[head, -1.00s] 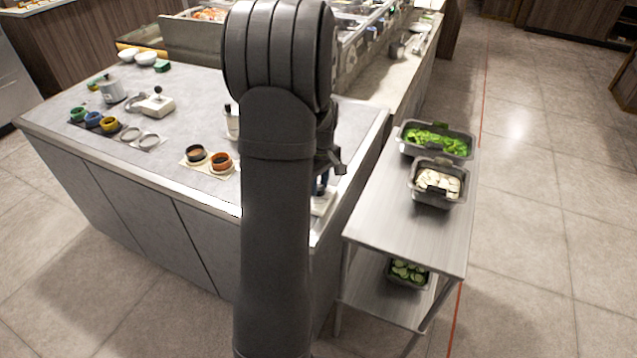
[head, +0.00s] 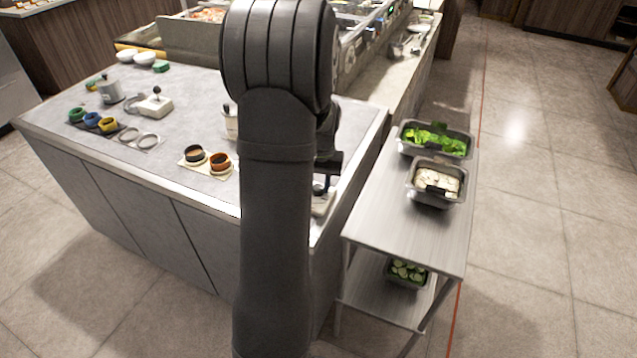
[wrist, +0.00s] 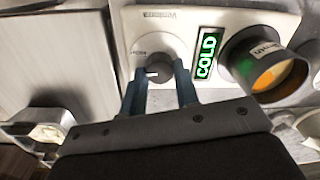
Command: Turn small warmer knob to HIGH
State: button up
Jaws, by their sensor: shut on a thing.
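In the wrist view the small warmer (wrist: 222,18) is a pale box with a round dial on its front. Its dark grey knob (wrist: 160,70) has a white mark, now at its left side. My gripper (wrist: 159,74) has its two blue fingers on either side of the knob, shut on it. A green lit sign (wrist: 207,54) beside the dial reads COLD. In the head view my arm hides most of this; a pale part of the warmer (head: 322,206) shows at the counter's right end, below my gripper (head: 323,188).
A cup with orange contents (wrist: 270,72) is right of the sign in the wrist view. In the head view, food pans (head: 436,182) stand on a steel side table (head: 385,220).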

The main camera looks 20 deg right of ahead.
jog(key=m, duration=0.7)
dwell(0.6)
jog(key=o, duration=1)
jog(key=r, duration=1.7)
jog(key=shift+s+d+r, duration=0.2)
jog(key=shift+s, duration=0.2)
jog(key=shift+f, duration=0.1)
jog(key=f, duration=1.7)
jog(key=shift+w+a+f, duration=0.15)
jog(key=shift+w+a, duration=0.05)
jog(key=shift+w, duration=0.15)
